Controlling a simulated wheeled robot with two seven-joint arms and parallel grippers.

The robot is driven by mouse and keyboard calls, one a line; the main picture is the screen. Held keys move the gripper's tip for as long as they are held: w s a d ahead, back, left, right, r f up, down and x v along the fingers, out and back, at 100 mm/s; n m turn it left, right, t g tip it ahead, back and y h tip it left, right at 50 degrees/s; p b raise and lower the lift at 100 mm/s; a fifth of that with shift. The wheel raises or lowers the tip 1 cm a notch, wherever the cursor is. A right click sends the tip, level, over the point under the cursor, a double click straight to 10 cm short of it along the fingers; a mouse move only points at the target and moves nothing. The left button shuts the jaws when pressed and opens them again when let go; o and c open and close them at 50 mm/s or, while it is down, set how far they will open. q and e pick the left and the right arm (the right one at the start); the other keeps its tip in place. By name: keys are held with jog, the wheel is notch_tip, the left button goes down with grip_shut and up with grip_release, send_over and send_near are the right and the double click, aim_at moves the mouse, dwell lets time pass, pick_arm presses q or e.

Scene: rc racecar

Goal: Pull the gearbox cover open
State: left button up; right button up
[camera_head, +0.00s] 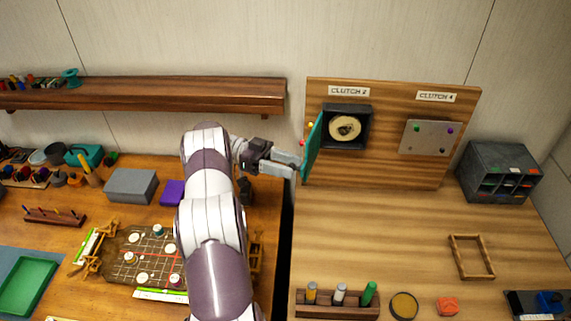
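The gearbox cover, a teal panel (313,148), stands swung out to the left from the black gearbox housing (362,128) under the "CLUTCH 2" label. The housing's front is uncovered, and a round cream disc with a dark centre (345,128) shows inside. My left gripper (296,166) is at the cover's left side, its fingertips at or against the lower part of the panel. Whether the fingers grip the cover or only touch it cannot be told. Small red and yellow pieces show at the cover's left edge. My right gripper is out of view.
A grey plate (431,138) under "CLUTCH 4" is on the same wooden board (392,182). A grey drawer unit (499,172) stands at right. A wooden frame (472,257) and a peg rack (337,305) lie in front. A shelf (150,95) hangs at upper left. The right table's middle is clear.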

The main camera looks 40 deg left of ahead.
pick_arm(q)
jog(key=w+d+r+b, duration=0.2)
jog(key=d+r, duration=0.9)
jog(key=shift+d+b, duration=0.3)
jog(key=shift+b, duration=0.05)
